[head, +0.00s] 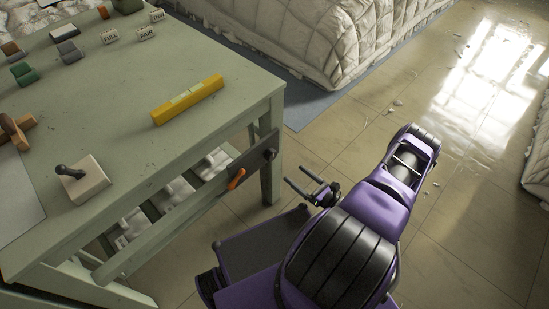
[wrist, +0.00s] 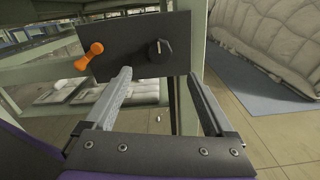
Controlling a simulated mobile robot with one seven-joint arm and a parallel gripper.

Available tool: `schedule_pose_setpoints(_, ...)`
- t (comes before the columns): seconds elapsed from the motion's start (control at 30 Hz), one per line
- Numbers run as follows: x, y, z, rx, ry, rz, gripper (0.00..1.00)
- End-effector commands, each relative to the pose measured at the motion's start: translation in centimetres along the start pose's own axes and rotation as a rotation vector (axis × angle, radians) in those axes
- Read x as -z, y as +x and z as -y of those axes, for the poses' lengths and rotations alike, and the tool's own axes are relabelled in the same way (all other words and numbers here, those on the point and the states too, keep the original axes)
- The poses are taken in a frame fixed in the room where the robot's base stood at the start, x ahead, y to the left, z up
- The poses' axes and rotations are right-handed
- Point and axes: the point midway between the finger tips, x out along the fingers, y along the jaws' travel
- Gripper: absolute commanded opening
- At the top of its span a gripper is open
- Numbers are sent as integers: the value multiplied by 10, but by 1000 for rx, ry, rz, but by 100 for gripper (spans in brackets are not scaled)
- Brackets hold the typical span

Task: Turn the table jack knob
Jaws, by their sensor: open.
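The black knob (wrist: 159,50) with a pale pointer line sits on the right part of a dark panel (wrist: 122,28) fixed to the table's side. In the head view the panel (head: 252,162) is on the green table's right end, and the knob (head: 270,153) is small there. An orange handle (wrist: 88,56) is on the panel's left part; it also shows in the head view (head: 236,178). My gripper (wrist: 159,75) is open and empty. Its fingers point towards the panel, one on each side of the knob in the picture, apart from it. The gripper also shows in the head view (head: 295,174).
On the green tabletop (head: 130,85) are a yellow level-like bar (head: 187,99), a white block with a dark lever (head: 82,180) and small labelled blocks. A table leg (head: 271,170) stands beside the panel. Quilted duvet heaps (head: 320,40) lie behind; the tiled floor at right is mostly clear.

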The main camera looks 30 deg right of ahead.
Motion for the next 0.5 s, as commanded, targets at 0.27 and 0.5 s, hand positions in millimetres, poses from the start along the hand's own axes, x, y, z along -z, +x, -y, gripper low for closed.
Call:
schedule_pose_setpoints(0.27,1,63,-1,-5,-2,0,89)
schedule_pose_setpoints(0.5,1,101,-1,-4,-3,-1,89)
